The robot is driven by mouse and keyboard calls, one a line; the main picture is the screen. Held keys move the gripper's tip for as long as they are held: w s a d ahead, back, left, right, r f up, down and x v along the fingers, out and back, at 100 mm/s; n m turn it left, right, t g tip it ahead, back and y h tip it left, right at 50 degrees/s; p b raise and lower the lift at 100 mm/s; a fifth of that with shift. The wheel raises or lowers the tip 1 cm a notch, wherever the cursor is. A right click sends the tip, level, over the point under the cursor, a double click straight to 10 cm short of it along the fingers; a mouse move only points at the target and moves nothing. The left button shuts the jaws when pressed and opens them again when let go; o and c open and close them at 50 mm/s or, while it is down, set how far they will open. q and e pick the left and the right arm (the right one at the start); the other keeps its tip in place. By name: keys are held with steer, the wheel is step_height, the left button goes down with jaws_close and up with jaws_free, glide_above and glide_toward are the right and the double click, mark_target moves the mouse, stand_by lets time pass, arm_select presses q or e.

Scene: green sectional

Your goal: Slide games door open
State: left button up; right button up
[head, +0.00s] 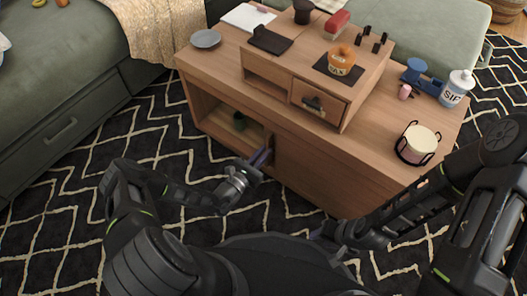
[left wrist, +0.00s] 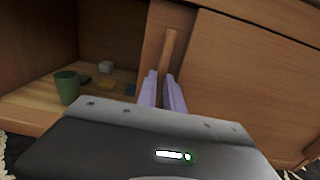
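The wooden cabinet's sliding door (head: 310,178) covers the right part of its front, and the left part stands open. In the left wrist view the door (left wrist: 250,75) has an upright wooden handle strip (left wrist: 169,52) near its left edge. My left gripper (head: 261,157) is at that edge. Its two purple fingers (left wrist: 161,88) stand close on either side of the handle's lower part and appear shut on it; the exact contact is hidden. My right gripper (head: 322,234) is low in front of the cabinet, apart from it; its opening is too small to tell.
The open compartment holds a green cup (left wrist: 67,87) and several small items. On the cabinet top (head: 385,155) stand a candle in a holder (head: 418,144), a white bottle (head: 457,88) and a small drawer unit (head: 318,98). A green sofa (head: 60,85) is left; patterned rug (head: 60,215) lies in front.

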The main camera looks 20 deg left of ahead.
arm_select(q)
steer(key=o, duration=0.4)
steer(key=shift+o, duration=0.2)
steer(key=p+v, duration=0.2)
steer(key=v, duration=0.6)
stand_by(0.4)
